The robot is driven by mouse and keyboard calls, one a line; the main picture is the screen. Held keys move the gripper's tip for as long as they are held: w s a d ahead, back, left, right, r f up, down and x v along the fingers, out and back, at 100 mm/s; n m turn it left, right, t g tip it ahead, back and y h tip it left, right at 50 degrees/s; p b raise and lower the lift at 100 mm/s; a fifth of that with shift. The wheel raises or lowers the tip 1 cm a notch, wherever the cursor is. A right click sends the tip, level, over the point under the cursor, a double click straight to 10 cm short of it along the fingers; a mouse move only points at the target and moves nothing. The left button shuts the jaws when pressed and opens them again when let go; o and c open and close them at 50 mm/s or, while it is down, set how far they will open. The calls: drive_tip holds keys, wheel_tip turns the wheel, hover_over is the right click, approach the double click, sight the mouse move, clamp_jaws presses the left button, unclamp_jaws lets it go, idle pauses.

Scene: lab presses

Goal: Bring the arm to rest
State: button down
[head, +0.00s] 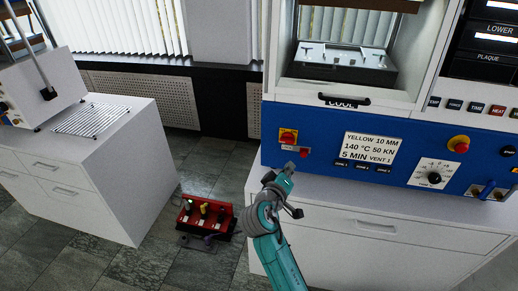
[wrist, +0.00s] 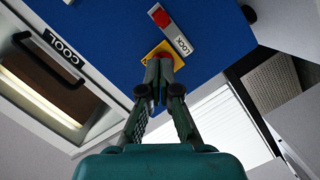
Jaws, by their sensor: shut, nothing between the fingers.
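My teal arm (head: 277,250) rises in front of the white cabinet at the lower middle of the head view. Beyond the tips is a red knob on a yellow plate (wrist: 150,52), partly hidden by the fingers. I cannot tell whether the tips touch it. A red latch marked LOCK (wrist: 172,33) is beside it.
The press chamber (head: 345,65) is open above a handle labelled COOL in the wrist view (wrist: 62,48). A red tray (head: 205,217) with several items stands on the floor, left of my arm. A white cabinet (head: 85,165) stands at left.

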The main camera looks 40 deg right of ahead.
drive_tip(key=s+a+f+n+t+y, duration=0.5)
drive_tip(key=s+a+f+y, duration=0.4)
drive_tip(key=s+a+f, duration=0.65)
drive_tip(key=s+a+t+y, duration=0.1)
drive_tip(key=s+a+y, duration=0.3)
drive_tip(key=s+a, duration=0.55)
drive_tip(key=s+a+r+m, duration=0.1)
drive_tip(key=s+r, duration=0.2)
drive_tip(key=s, duration=0.3)
drive_tip(key=s+r+m+t+y, duration=0.1)
drive_tip(key=s+r, duration=0.3)
drive_tip(key=s, duration=0.2)
drive_tip(key=shift+s+a+r+m, duration=0.15)
drive_tip(key=shift+a+r+m, duration=0.05)
drive_tip(key=shift+a+m, duration=0.2)
